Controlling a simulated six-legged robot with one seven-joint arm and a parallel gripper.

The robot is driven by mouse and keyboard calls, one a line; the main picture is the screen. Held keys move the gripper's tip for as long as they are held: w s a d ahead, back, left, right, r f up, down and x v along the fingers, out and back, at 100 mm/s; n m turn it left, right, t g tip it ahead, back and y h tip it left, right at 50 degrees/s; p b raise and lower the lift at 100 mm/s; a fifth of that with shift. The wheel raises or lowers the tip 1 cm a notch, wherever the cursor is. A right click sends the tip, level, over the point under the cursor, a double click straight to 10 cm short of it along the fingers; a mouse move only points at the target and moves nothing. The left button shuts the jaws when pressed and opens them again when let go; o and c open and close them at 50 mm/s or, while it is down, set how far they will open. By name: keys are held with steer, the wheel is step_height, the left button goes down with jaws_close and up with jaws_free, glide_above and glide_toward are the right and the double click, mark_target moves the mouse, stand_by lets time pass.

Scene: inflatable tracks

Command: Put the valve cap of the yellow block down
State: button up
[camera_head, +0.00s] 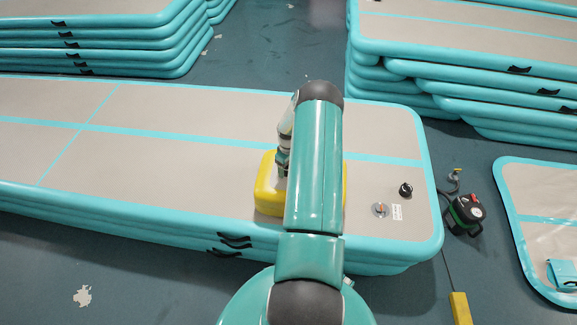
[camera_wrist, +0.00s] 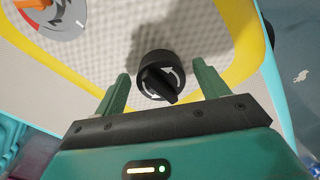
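The yellow block (camera_head: 268,188) sits on the long track, partly hidden behind my arm; its yellow rim also shows in the wrist view (camera_wrist: 243,45). In the wrist view a black valve cap (camera_wrist: 160,77) with white arrows is at the block's pale textured face. My gripper (camera_wrist: 163,70) is open with one finger on each side of the cap, and a small gap shows on both sides. The block's valve (camera_wrist: 50,14), with an orange part and a white and red ring, is at upper left. In the head view my gripper's fingertips are hidden.
The long beige and teal track (camera_head: 150,180) carries its own black cap (camera_head: 405,190) and valve (camera_head: 380,210) at the right. A pump (camera_head: 465,214) stands on the floor beyond its right end. Stacked tracks (camera_head: 460,70) stand behind; the track's left part is bare.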

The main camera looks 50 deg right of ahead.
step_height(320, 180, up, 12)
steer(key=w+a+r+t+h, duration=0.1)
steer(key=w+a+r, duration=0.2)
steer(key=a+r, duration=1)
steer(key=w+a+r+t+h, duration=0.1)
steer(key=w+a+r, duration=0.3)
steer(key=a+r, duration=0.9)
steer(key=s+a+r+t, duration=0.1)
steer(key=s+a+r, duration=0.5)
steer(key=a+r, duration=0.45)
steer(key=s+a+r+t+y, duration=0.2)
steer(key=s+a, duration=1)
steer(key=shift+s+n+t, duration=0.15)
steer(key=shift+n+t, duration=0.15)
